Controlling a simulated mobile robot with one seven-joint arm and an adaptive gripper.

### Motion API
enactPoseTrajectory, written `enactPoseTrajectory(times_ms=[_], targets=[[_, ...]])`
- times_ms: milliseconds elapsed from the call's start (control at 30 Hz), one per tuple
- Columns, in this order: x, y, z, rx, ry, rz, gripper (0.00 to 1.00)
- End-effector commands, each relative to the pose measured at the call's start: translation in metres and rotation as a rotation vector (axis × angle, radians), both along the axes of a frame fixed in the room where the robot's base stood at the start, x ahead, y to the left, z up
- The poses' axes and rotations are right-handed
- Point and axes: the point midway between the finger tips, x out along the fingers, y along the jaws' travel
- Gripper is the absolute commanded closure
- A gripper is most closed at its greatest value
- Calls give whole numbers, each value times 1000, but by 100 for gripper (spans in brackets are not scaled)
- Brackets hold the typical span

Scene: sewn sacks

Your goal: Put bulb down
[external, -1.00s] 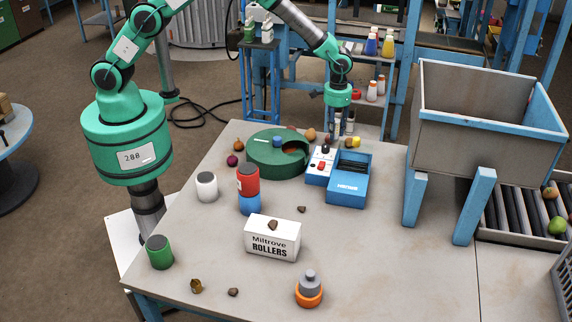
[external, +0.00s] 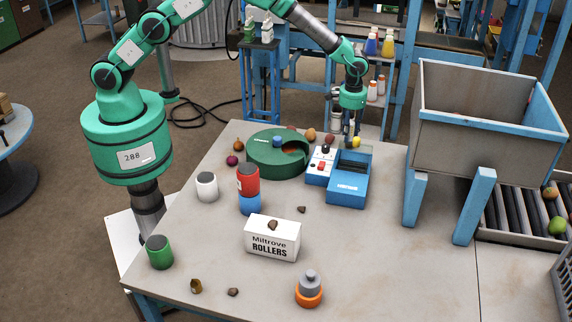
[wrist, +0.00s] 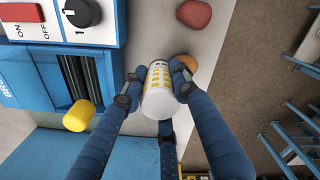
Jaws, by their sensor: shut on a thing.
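My gripper (wrist: 156,72) is shut on a white cylinder with yellow markings (wrist: 158,97). In the external view my gripper (external: 353,132) is at the far edge of the table, just behind the blue switch box (external: 347,190).
A yellow lump (wrist: 79,115) lies beside the box, left of the fingers. A reddish lump (wrist: 194,14) and an orange one (wrist: 187,62) are close by. A green round tray (external: 262,160) stands left of the box. The table's front right (external: 400,260) is clear.

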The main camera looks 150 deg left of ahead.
Motion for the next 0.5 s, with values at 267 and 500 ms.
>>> enactPoseTrajectory(times_ms=[267, 500], targets=[[20, 29, -3, 1, -1, 0, 98], [35, 51, -7, 0, 0, 0, 98]])
